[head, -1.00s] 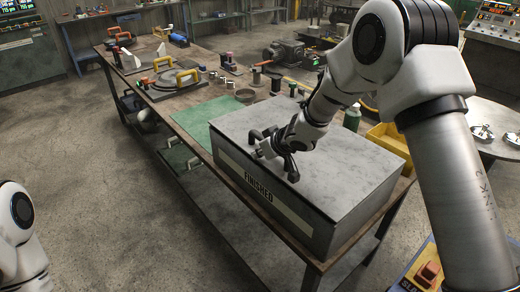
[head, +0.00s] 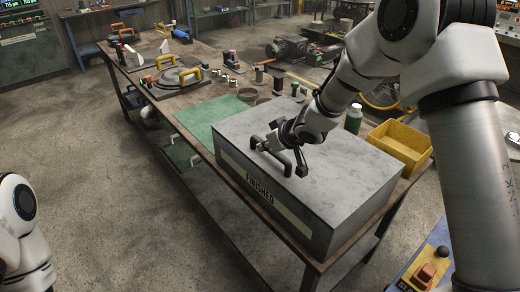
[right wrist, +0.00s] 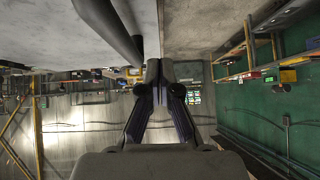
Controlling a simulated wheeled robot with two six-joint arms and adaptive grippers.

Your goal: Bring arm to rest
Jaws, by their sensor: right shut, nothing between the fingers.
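My right gripper (head: 266,145) is shut and empty. It is just above the lid of the grey box marked FINISHED (head: 330,150), beside the lid's dark bar handle (head: 284,161). In the right wrist view the closed fingers (right wrist: 160,82) meet with nothing between them, and the handle (right wrist: 112,28) passes to their left. I cannot tell whether gripper and handle touch. The box lid is closed. My left gripper is out of view; only part of my left arm shows at the left edge.
The box stands on the near end of a long workbench (head: 205,108). Behind it are a green mat (head: 212,115), a green bottle (head: 353,118) and a yellow bin (head: 402,146). Yellow-handled tools (head: 180,76) lie farther along. The floor on the left is clear.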

